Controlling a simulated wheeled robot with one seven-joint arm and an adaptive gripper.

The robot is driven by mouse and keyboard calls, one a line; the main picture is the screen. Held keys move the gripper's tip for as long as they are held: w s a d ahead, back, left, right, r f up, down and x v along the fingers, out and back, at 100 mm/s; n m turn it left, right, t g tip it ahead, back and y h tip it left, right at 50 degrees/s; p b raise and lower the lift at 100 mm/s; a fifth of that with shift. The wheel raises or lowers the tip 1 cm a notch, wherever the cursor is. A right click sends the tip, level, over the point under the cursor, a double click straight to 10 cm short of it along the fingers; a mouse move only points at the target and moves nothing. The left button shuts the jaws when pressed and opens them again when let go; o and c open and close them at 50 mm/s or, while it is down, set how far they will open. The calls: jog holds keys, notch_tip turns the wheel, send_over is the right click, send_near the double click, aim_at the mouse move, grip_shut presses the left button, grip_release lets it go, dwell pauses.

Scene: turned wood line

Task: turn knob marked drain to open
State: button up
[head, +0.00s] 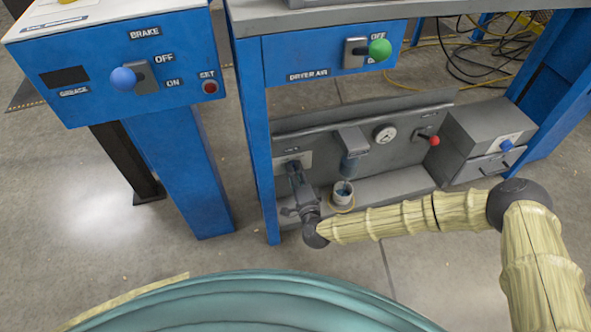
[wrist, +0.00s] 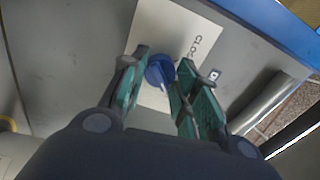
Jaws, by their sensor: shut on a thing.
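A blue round knob (wrist: 160,70) sits on a pale plate fixed to a grey panel. In the wrist view it is between my two green-padded fingers, and my gripper (wrist: 163,62) is shut on it. Lettering on the plate beside it is turned and partly hidden; I cannot read a drain mark. In the head view my gripper (head: 293,169) reaches the pale plate (head: 305,157) at the left of the low grey panel and covers the knob. The knob's pointing direction is not clear.
A filter unit (head: 353,142) with a cup (head: 343,192) below stands just right of my gripper. Further right are a gauge (head: 385,134), a red-knobbed lever (head: 433,140) and a grey drawer box (head: 485,130). A blue bench leg (head: 258,150) is close on the left.

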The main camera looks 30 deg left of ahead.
jog(key=o, duration=1)
jog(key=shift+o, duration=0.2)
jog(key=v, duration=1.2)
